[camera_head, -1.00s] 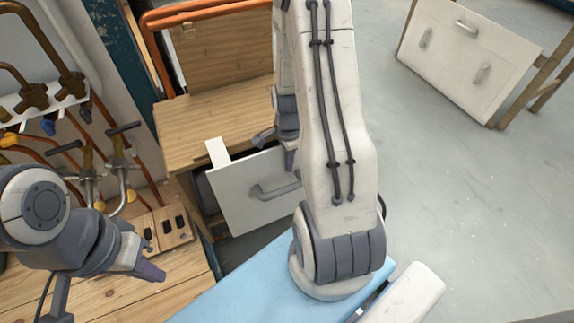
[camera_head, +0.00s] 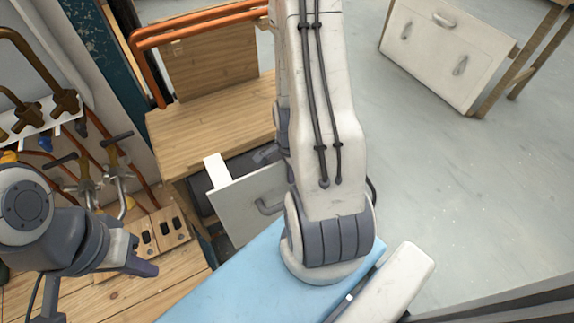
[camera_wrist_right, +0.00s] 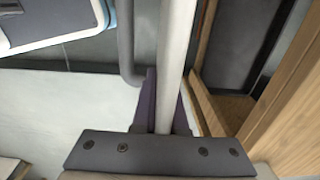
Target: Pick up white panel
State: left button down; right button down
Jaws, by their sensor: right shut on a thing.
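The white panel (camera_head: 238,208) stands at the front of the wooden cabinet, with a grey bar handle (camera_head: 268,206) on its outer face. My right gripper (camera_head: 268,155) is at the panel's upper edge, mostly hidden behind my right arm in the head view. In the right wrist view its purple fingers (camera_wrist_right: 164,108) are shut on the panel's thin edge (camera_wrist_right: 179,50), one finger on each side. The grey handle also shows there (camera_wrist_right: 126,45), left of the edge. My left gripper (camera_head: 143,262) is away from the panel at the left; its opening is unclear.
The wooden cabinet (camera_head: 210,122) has a dark opening behind the panel. A light-blue surface (camera_head: 220,285) lies in front. Pipes and valves (camera_head: 85,180) crowd the left. Another white-fronted unit (camera_head: 440,50) stands at the upper right. The grey floor (camera_head: 460,190) is open.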

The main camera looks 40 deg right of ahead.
jog(key=shift+s+a+r+p, duration=0.2)
jog(key=shift+s+r+p, duration=0.5)
jog(key=shift+p, duration=1.35)
jog(key=shift+s+a+r+p, duration=0.3)
jog(key=shift+s+p, duration=0.65)
jog(key=shift+p, duration=1.1)
jog(key=shift+s+a+r+p, duration=0.1)
jog(key=shift+s+r+p, duration=0.6)
jog(key=shift+p, duration=1.35)
jog(key=shift+s+a+p, duration=0.15)
jog(key=shift+s+p, duration=0.3)
jog(key=shift+s, duration=0.2)
